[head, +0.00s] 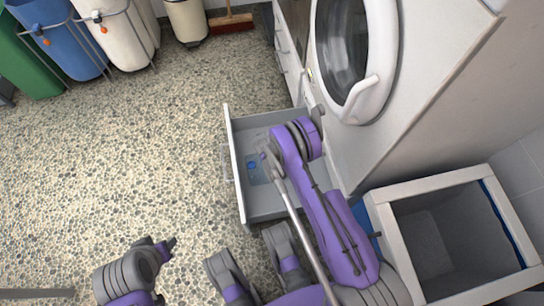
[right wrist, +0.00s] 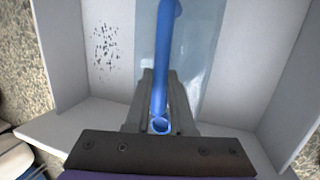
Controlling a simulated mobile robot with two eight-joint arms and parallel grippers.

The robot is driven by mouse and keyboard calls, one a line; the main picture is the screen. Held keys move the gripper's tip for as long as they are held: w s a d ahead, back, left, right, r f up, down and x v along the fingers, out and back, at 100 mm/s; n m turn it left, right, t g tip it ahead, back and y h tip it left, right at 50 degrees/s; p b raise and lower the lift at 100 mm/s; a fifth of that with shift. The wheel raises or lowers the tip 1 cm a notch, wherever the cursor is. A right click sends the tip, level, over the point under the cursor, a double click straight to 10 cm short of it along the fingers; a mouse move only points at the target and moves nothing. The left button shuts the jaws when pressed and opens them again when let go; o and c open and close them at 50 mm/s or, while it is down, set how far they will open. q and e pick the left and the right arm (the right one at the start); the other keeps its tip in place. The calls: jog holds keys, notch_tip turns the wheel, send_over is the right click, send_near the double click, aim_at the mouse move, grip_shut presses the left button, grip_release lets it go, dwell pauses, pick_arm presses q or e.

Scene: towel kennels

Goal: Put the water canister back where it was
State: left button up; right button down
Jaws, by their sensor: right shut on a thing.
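The water canister (head: 257,172) is pale, see-through and blue, with a blue part on top. It is within the outline of the open grey drawer (head: 273,208) under the washer; I cannot tell whether it rests on the drawer's floor. In the right wrist view its clear body (right wrist: 208,65) and blue handle (right wrist: 162,60) lie between pale drawer walls. My right gripper (right wrist: 160,88) is shut on the canister by the blue handle. In the head view the right gripper (head: 266,152) is partly hidden by my arm. My left gripper (head: 169,243) hangs over the floor, away from the drawer.
The washer (head: 385,50) with its round door stands behind the drawer. An open pale-rimmed bin (head: 455,185) stands at the right. Blue (head: 68,40), green and white bins line the upper left, near a broom (head: 231,22). The speckled floor (head: 130,150) at left is clear.

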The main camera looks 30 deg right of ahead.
jog(key=shift+f, duration=0.15)
jog(key=c, duration=0.8)
grip_release()
jog(key=shift+o, duration=0.2)
